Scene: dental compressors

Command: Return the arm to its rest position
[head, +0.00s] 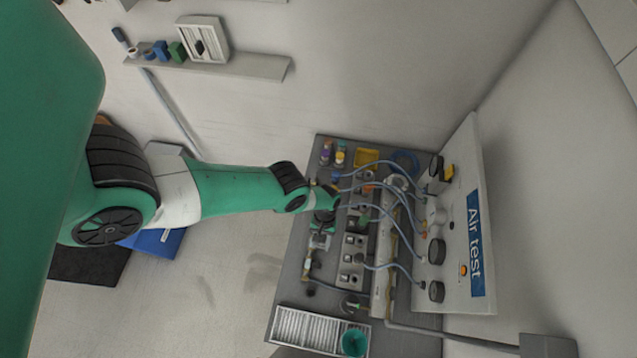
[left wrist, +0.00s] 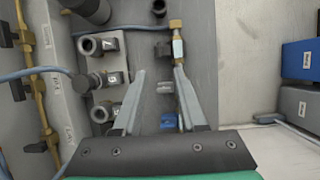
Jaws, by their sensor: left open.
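My left arm comes in from the left in the head view and reaches over the grey workbench (head: 292,270). My left gripper (left wrist: 160,72) is open in the left wrist view, with nothing held between its two fingers. Its fingers point along the bench top, with numbered grey blocks (left wrist: 103,77) to their left. A brass fitting with a pale tag (left wrist: 177,42) lies just beyond the right fingertip; I cannot tell whether they touch. A small grey part (left wrist: 165,88) and a blue part (left wrist: 168,121) show in the gap between the fingers. My right gripper is not in view.
The Air test panel (head: 476,240) stands at the right of the bench, with blue hoses running to the fittings. A wall shelf (head: 225,65) is at upper left.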

